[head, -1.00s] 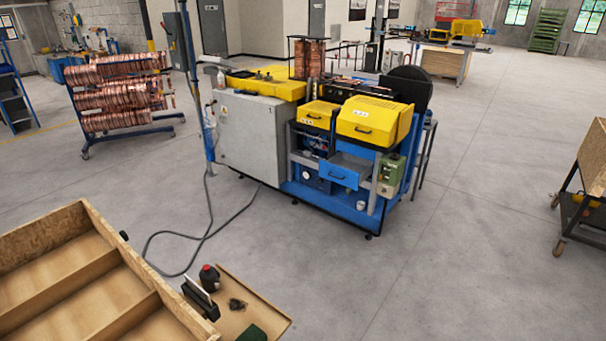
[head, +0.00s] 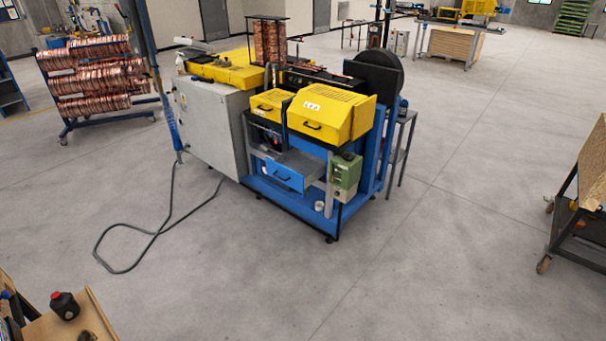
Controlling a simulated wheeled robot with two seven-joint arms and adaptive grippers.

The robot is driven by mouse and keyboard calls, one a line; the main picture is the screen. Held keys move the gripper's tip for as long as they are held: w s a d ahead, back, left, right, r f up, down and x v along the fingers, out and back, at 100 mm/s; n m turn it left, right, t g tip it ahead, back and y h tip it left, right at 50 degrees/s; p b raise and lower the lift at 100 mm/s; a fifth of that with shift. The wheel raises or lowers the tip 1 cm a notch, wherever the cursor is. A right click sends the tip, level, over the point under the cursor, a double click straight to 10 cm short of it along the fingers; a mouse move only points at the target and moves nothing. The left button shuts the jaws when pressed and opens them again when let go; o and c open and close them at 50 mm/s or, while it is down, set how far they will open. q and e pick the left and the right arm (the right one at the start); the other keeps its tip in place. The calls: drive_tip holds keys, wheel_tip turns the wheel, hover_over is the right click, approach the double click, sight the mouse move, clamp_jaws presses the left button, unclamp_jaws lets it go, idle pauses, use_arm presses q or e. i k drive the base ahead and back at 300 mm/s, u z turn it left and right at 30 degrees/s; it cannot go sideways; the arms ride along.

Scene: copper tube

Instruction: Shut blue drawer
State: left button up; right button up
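The blue drawer (head: 283,177) sits in the lower front of the blue and yellow machine (head: 258,199). It is pulled out toward me, and its grey open top shows behind the blue front. Neither of my grippers is in the head view.
A grey cabinet (head: 207,128) adjoins the machine on the left, with a cable (head: 165,221) looping on the floor. A wooden bench with a dark bottle (head: 65,305) is at the lower left. A cart (head: 577,215) stands at the right. The floor before the machine is clear.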

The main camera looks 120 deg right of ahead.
sight(297, 168)
drive_tip(key=z, duration=0.3)
drive_tip(key=k, duration=0.1)
drive_tip(key=z, duration=3.05)
